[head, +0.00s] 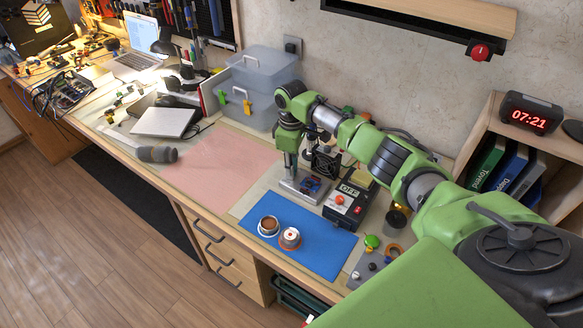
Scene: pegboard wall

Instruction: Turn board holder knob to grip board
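The board holder (300,191) is a small grey metal stand at the back of the blue mat. A small dark blue board (311,186) shows at it. My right gripper (291,172) points down over the left part of the holder, where its fingertips meet or overlap the holder in the picture. The fingers are small, and I cannot tell whether they are open or shut on something. The holder's knob cannot be made out; the gripper may be covering it. My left gripper is not in view.
A black box marked OFF (345,207) with a red button stands right of the holder. Two small round containers (290,238) sit on the blue mat (325,250). Clear bins (262,72) stand behind. The pink mat (215,165) is bare. A shelf (483,125) stands at right.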

